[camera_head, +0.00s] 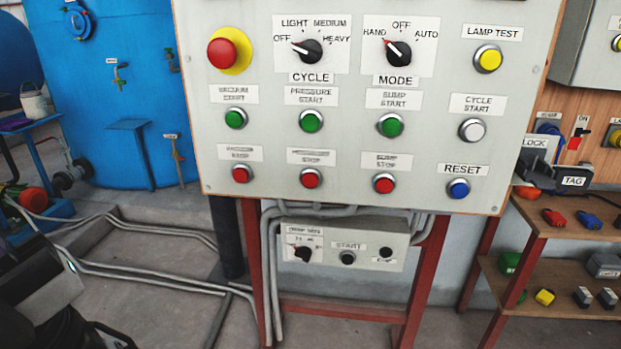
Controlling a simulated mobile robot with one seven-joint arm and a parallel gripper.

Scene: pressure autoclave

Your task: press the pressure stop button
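The pressure stop button is a red round button (310,179) in a metal ring, in the bottom row of the grey control panel (270,150). It sits directly below the green pressure start button (311,121). Its label is partly unreadable; only "STOP" can be made out. The red vacuum stop button (241,174) is to its left and the red sump stop button (384,184) to its right. Nothing covers the button. My gripper is not in view; a dark and grey shape at the lower left edge may be part of my arm.
A large red emergency button (223,54) on yellow, two selector knobs, a blue reset button (458,189) and other buttons share the panel. A small box (345,248) hangs below. A blue tank (130,90) stands left, shelves right. Pipes run along the floor.

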